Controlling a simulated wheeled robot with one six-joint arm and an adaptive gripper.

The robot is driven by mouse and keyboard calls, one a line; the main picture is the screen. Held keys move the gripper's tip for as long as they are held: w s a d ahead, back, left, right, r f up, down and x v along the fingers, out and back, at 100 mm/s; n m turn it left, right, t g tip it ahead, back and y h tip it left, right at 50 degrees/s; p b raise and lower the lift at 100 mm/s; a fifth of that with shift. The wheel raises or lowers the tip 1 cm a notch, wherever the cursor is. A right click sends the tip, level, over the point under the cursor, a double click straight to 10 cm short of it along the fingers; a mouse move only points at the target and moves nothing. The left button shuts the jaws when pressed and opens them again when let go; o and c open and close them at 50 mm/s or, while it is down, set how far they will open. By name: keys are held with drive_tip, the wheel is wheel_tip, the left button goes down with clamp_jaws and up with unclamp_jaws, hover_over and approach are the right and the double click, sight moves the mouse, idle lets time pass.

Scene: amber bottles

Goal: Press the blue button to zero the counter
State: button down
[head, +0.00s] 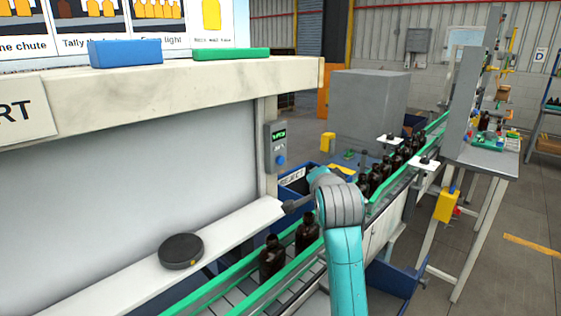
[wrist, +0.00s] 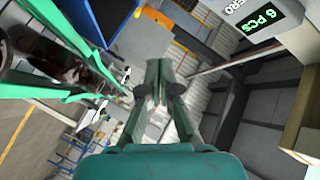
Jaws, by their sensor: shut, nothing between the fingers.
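The counter (head: 275,147) is a grey box on the post at the right end of the white frame, with a lit green display. Its round blue button (head: 280,160) sits on the lower part of the face, uncovered. In the wrist view the counter display (wrist: 266,30) reads "6 PCS" at the upper right, beside part of a "ZERO" label; the button is out of that view. My gripper (wrist: 158,75) is shut and empty, its fingertips together. In the head view my gripper (head: 292,207) is below the counter, apart from the button, partly hidden by my wrist.
A conveyor (head: 238,285) with green rails carries several amber bottles (head: 307,231) below and behind my arm. A white ledge (head: 120,281) holds a dark round puck (head: 181,250). A blue reject bin (head: 296,183) is beneath the counter. Air in front of the counter is clear.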

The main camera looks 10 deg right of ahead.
drive_tip(key=w+a, duration=0.5)
drive_tip(key=w, duration=0.2)
idle(0.4)
drive_tip(key=shift+w+a, duration=0.1)
idle(1.3)
drive_tip(key=shift+w+a, duration=0.2)
drive_tip(key=shift+w, duration=0.05)
drive_tip(key=shift+w+a, duration=0.25)
drive_tip(key=shift+w, duration=0.1)
idle(0.9)
idle(0.3)
drive_tip(key=shift+s+d, duration=0.5)
drive_tip(key=shift+s, duration=0.2)
drive_tip(key=shift+s+d, duration=0.1)
drive_tip(key=shift+s+d, duration=0.7)
drive_tip(key=shift+s, duration=0.3)
drive_tip(key=shift+s+d, duration=0.7)
drive_tip(key=shift+s, duration=0.25)
